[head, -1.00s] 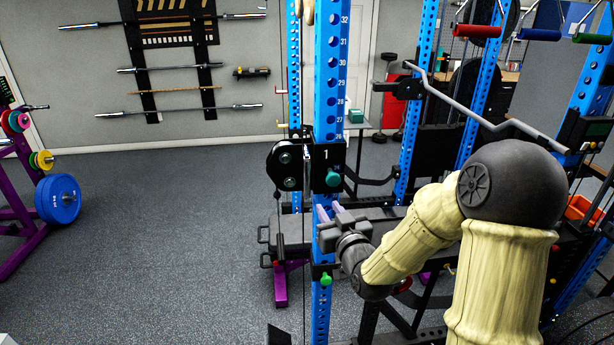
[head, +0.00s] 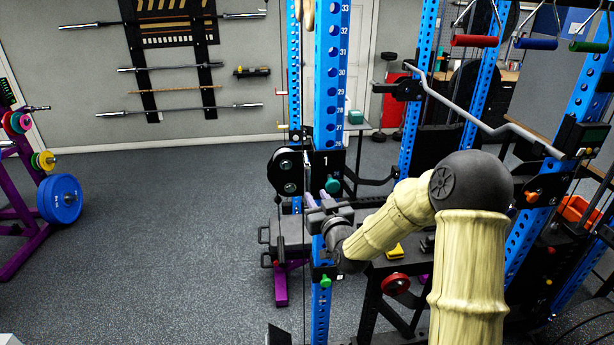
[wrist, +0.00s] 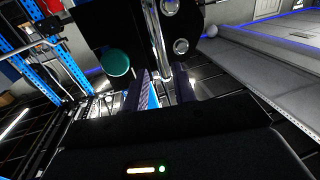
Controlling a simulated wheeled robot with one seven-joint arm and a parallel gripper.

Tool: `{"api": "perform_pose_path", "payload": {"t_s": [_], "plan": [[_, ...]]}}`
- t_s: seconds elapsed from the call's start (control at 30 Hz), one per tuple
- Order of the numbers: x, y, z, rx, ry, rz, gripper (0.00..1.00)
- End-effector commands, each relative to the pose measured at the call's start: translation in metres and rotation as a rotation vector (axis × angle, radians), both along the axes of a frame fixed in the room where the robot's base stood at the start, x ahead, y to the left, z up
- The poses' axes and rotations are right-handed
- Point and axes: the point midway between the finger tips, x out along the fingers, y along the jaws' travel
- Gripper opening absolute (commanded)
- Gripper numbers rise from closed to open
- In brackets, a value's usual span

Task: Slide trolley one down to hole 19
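Trolley one (head: 324,168) is a black block marked 1 on the numbered blue upright (head: 331,80). A double pulley (head: 289,172) is on its left and a teal knob (head: 332,185) on its front. Hole numbers in the high twenties and low thirties show above the trolley; 19 is not readable. The wrist view shows the teal knob (wrist: 117,63) left of the fingers and a chrome rod (wrist: 157,38) by the gap. I cannot tell whether the fingers touch the trolley.
Below on the same upright is another black fitting with a green knob (head: 325,281). A black bench (head: 290,238) stands behind the upright. A bent grey bar (head: 470,115) crosses the rack at right. The floor at left is open before a plate rack (head: 28,215).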

Motion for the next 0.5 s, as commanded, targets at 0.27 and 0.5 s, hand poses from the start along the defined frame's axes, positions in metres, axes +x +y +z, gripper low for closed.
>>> {"api": "perform_pose_path", "payload": {"t_s": [0.27, 0.5], "plan": [[0.042, 0.013, 0.003, 0.002, 0.000, 0.000, 0.27], [0.073, 0.022, 0.003, 0.001, 0.000, 0.000, 0.27]]}}
